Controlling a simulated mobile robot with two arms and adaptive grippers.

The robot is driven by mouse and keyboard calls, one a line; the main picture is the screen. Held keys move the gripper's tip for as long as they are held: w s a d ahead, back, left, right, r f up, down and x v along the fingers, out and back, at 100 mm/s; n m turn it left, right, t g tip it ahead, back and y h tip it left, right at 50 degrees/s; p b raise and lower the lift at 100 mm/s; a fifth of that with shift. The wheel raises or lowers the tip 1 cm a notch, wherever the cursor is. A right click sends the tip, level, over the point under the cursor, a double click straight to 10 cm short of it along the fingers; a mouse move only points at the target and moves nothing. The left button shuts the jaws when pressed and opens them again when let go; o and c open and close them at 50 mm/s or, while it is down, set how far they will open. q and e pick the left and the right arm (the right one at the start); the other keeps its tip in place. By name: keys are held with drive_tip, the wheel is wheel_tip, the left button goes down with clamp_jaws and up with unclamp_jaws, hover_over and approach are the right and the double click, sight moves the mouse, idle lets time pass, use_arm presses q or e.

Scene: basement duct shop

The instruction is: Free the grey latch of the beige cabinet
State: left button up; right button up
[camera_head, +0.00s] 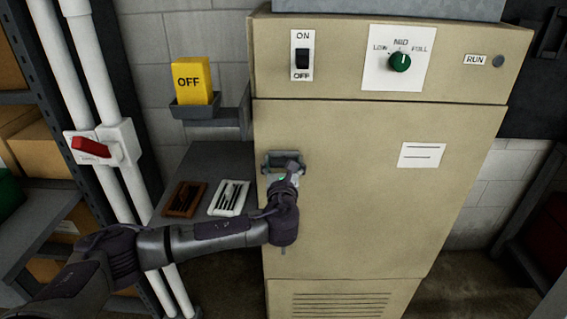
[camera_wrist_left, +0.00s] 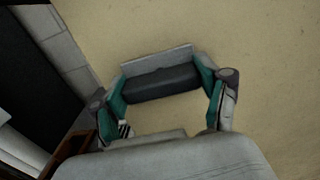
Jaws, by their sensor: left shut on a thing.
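The beige cabinet (camera_head: 370,200) stands in the middle of the head view, its door facing me. Its grey latch (camera_head: 282,155) sits near the door's upper left edge. My left gripper (camera_head: 287,171) is at the latch and partly covers it. In the left wrist view, the latch shows as a dark grey bar (camera_wrist_left: 160,84) with a lighter grey plate behind it. The teal-padded fingers of my left gripper (camera_wrist_left: 163,92) are shut on the bar, one at each end. My right gripper is not in view.
Above the door are an ON/OFF switch (camera_head: 302,56) and a green knob (camera_head: 400,62) at MID. A yellow OFF block (camera_head: 193,82) stands in a wall holder. Left are white pipes with a red handle (camera_head: 91,147).

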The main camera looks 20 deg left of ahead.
use_arm(q)
drive_tip(key=shift+n, duration=0.3)
drive_tip(key=shift+c, duration=0.2)
drive_tip(key=n+b, duration=0.1)
drive_tip(key=n, duration=0.2)
drive_tip(key=shift+f+b, duration=0.2)
drive_tip(key=shift+b, duration=0.1)
drive_tip(key=n+b, duration=0.2)
drive_tip(key=n, duration=0.3)
drive_tip(key=shift+a+n, duration=0.1)
drive_tip(key=shift+n, duration=0.3)
drive_tip(key=n+b, duration=0.2)
drive_tip(key=n, duration=0.3)
drive_tip(key=shift+n+b, duration=0.5)
drive_tip(key=shift+n, duration=1.2)
drive_tip(key=o, duration=1.2)
drive_tip(key=shift+c, duration=0.2)
drive_tip(key=shift+r, duration=0.1)
